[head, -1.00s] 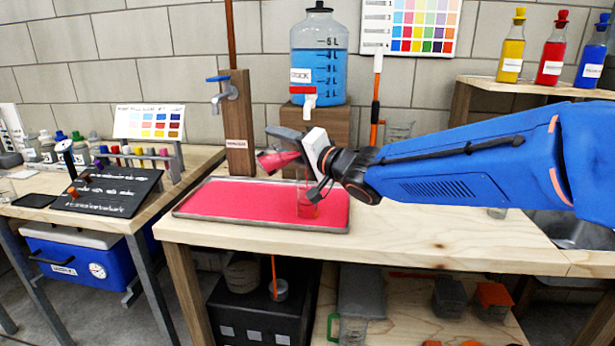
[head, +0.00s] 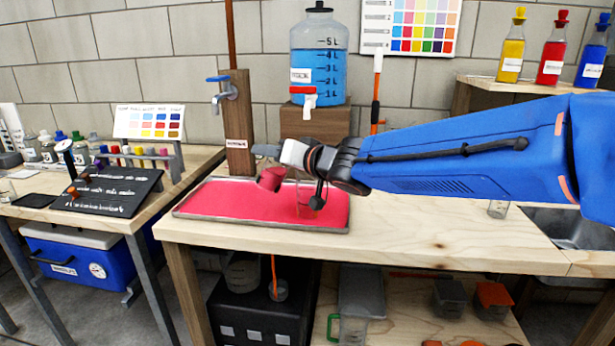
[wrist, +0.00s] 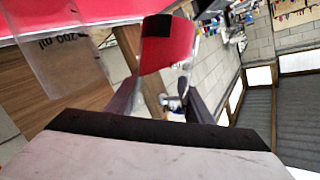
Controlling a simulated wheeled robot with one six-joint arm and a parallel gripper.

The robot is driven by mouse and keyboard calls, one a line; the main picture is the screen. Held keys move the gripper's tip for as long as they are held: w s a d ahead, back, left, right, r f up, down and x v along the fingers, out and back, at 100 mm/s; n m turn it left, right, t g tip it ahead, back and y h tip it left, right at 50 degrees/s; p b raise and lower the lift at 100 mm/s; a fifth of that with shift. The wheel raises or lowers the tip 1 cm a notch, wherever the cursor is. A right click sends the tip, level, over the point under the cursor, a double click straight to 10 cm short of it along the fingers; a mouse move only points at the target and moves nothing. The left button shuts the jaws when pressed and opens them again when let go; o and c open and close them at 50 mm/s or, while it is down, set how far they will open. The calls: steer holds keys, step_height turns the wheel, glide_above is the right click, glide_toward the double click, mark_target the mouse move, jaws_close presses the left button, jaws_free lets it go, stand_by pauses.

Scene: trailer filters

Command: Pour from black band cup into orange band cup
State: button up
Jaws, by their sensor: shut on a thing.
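My gripper (head: 268,152) is shut on a red-looking cup (head: 270,179), held tilted just above the red-floored tray (head: 200,213). In the wrist view this cup (wrist: 178,45) looks red with a black patch, which fits the black band cup. A clear cup (head: 304,208) stands on the tray to the right of the held cup, partly hidden by a dark part of my wrist. In the wrist view a clear cup with a printed "200 ml" mark (wrist: 75,60) shows at the left, apart from the held cup. I cannot make out an orange band.
A drink dispenser (head: 318,65) with blue liquid stands on a wooden block (head: 320,125) behind the tray. A wooden post with a tap (head: 238,125) stands behind the tray's left part.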

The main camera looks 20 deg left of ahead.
mark_target(263, 170)
steer(key=shift+s+a+f+n+t+h+b, duration=0.2)
steer(key=shift+s+a+f+n+h+b, duration=0.25)
steer(key=shift+s+a+f+n, duration=0.4)
steer(key=shift+s+a+f+n+t+h+b, duration=0.25)
steer(key=shift+s+a+f+n+h, duration=0.4)
steer(key=shift+n, duration=0.4)
steer(key=shift+s+f+n, duration=0.15)
steer(key=shift+f+n, duration=0.1)
steer(key=shift+n, duration=0.05)
step_height(263, 170, up, 5)
stand_by(0.3)
stand_by(0.4)
